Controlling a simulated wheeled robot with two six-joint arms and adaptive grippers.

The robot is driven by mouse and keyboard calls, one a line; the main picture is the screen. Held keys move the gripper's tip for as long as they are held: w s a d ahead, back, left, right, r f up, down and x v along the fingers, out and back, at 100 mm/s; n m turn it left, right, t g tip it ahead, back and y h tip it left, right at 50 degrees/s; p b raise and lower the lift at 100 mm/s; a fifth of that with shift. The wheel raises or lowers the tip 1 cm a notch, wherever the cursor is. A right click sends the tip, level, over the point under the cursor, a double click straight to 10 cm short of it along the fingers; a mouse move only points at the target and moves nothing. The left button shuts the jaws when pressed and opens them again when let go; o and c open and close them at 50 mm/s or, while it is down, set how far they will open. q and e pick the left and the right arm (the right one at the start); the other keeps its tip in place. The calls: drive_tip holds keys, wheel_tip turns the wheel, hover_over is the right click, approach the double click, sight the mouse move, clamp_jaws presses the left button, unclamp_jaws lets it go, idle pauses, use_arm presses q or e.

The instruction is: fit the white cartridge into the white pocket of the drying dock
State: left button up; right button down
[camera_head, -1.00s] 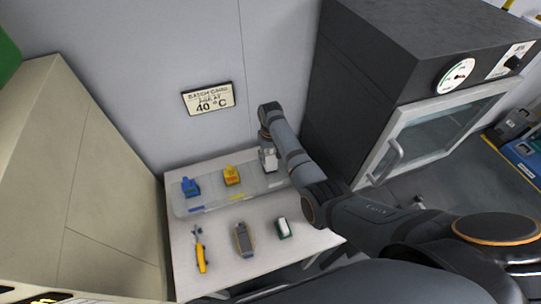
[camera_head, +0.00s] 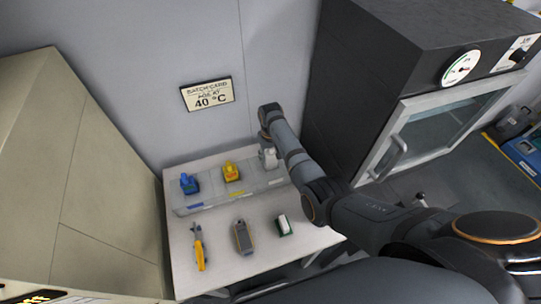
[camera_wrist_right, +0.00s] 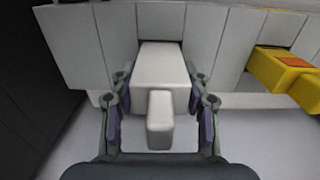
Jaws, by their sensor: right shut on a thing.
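The white cartridge (camera_wrist_right: 160,66) is between the two fingers of my right gripper (camera_wrist_right: 160,92), which is shut on it. Its narrower white handle block faces the wrist camera. In the head view my right gripper (camera_head: 268,157) is at the right end of the grey drying dock (camera_head: 210,202), with my arm covering part of it. In the wrist view the cartridge's far end meets a pale pocket (camera_wrist_right: 160,18) between grey walls. I cannot tell how deep it sits. My left gripper is not in view.
A blue cartridge (camera_head: 189,184) and a yellow cartridge (camera_head: 231,171) stand in the dock to the left. A dark oven (camera_head: 340,110) stands at right.

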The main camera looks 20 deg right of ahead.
sight(271, 161)
drive_tip(key=shift+f+b, duration=1.05)
drive_tip(key=shift+f, duration=0.55)
drive_tip(key=c, duration=0.6)
unclamp_jaws()
